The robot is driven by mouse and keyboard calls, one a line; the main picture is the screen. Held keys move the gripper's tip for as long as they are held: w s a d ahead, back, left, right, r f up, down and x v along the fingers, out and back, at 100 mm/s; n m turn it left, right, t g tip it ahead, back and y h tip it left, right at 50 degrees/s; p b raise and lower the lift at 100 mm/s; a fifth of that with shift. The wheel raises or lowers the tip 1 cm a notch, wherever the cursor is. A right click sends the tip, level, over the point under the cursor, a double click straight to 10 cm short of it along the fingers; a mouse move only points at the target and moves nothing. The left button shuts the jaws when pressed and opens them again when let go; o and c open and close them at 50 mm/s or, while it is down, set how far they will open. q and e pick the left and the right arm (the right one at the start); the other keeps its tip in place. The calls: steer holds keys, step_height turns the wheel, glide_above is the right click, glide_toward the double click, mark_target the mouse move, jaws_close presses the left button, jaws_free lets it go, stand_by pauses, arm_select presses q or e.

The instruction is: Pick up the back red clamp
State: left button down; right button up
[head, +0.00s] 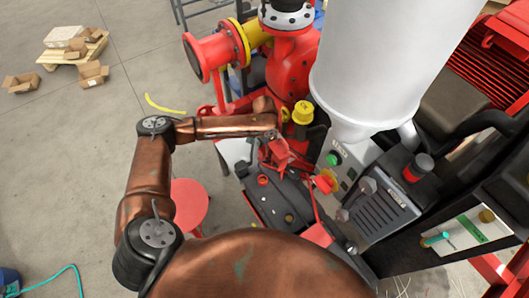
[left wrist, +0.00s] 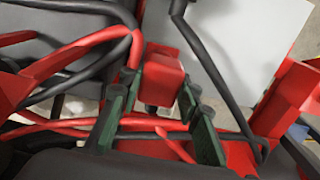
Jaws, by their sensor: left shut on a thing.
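My left gripper (head: 272,142) reaches in from the left over the dark tray-like top (head: 268,205) of the equipment. It is shut on a red clamp (head: 284,156), which shows just below the fingers. In the left wrist view, the green-padded fingers (left wrist: 160,88) stand on either side of the clamp's red block (left wrist: 163,70). The fingers hide part of the clamp, and I cannot tell whether it is lifted. My right gripper is not in view.
A large white cylinder (head: 385,60) stands close to the right of the gripper. Red pump piping (head: 290,70) with a yellow cap (head: 303,112) is behind it. A grey control box (head: 375,205) is at the right. Red and black cables cross the left wrist view. Open floor lies left.

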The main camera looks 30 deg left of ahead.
arm_select(q)
steer(key=s+d+r+p, duration=0.1)
steer(key=s+r+p, duration=0.2)
steer(key=s+r, duration=0.7)
steer(key=s, duration=0.4)
steer(key=shift+d+r, duration=0.2)
steer(key=shift+r, duration=0.1)
steer(key=shift+w, duration=0.1)
